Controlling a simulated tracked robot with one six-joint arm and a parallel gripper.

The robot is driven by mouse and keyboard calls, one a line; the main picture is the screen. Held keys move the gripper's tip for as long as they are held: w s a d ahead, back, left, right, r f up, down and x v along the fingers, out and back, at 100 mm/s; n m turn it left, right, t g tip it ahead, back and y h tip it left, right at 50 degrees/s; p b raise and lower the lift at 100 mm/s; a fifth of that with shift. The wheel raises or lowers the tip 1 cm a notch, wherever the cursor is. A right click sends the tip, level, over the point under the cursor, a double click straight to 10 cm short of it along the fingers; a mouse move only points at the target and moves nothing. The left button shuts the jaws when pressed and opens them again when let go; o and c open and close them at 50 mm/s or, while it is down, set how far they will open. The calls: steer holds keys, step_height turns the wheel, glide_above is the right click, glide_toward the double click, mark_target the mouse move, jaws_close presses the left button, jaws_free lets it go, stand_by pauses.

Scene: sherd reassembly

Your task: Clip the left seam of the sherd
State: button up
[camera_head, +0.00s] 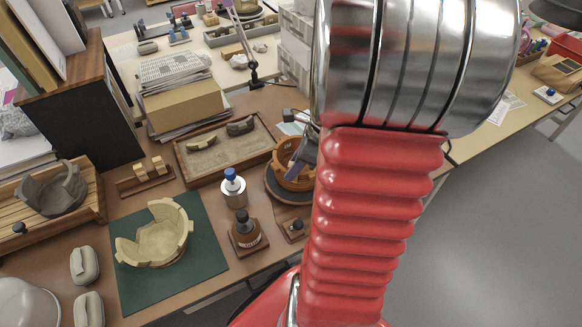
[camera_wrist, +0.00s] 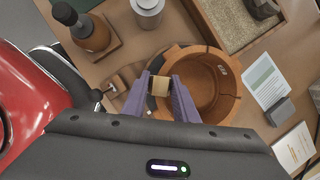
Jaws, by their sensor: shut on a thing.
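An orange-brown bowl (camera_wrist: 205,112) stands on a dark round turntable (camera_head: 279,193). In the head view the bowl (camera_head: 290,181) is partly hidden by my arm. Dark seam lines show on its right wall in the wrist view. My gripper (camera_wrist: 160,84), with purple fingers, is shut on a small pale wooden clip (camera_wrist: 160,86). The clip is at the left rim of the bowl; I cannot tell whether it sits over the rim or just beside it. My gripper (camera_head: 296,160) is mostly hidden behind my arm in the head view.
A wooden clip rack (camera_head: 143,180) and a pale pot (camera_head: 155,238) on a green mat (camera_head: 202,263) are farther left.

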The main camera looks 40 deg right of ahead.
steer(key=o, duration=0.8)
steer(key=v, duration=1.3)
steer(key=shift+s+d+r, duration=0.1)
steer(key=shift+s+r, duration=0.1)
steer(key=shift+r, duration=0.1)
